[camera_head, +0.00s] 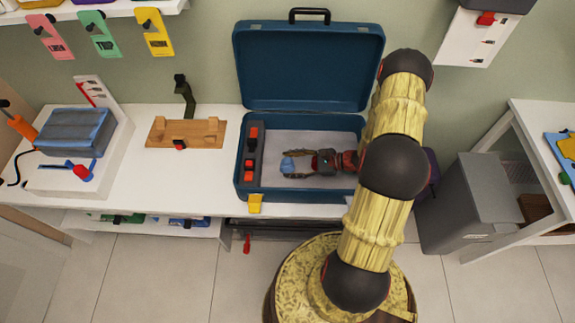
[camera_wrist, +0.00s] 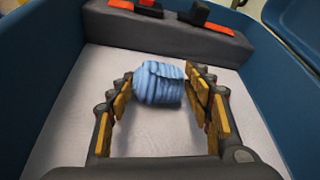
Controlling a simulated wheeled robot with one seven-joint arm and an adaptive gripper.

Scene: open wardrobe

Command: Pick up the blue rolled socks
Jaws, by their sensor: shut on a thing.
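The blue rolled socks (camera_wrist: 158,84) are a ribbed light-blue bundle on the pale floor of the open blue case (camera_head: 240,165). In the wrist view they sit between the fingertips of my gripper (camera_wrist: 160,90), whose yellow-padded fingers close on both sides of them. In the head view the socks (camera_head: 290,165) show at the left end of my gripper (camera_head: 296,166), inside the case. The socks look low, at or close to the case floor; I cannot tell whether they touch it. Part of their sides is hidden by the fingers.
A dark grey strip with orange and black parts (camera_wrist: 180,30) lies along one inner wall of the case. The raised lid (camera_head: 308,65) stands behind. A wooden tray (camera_head: 187,132) and a blue-topped box (camera_head: 75,131) are on the white table to the left. A grey bin (camera_head: 470,200) stands right.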

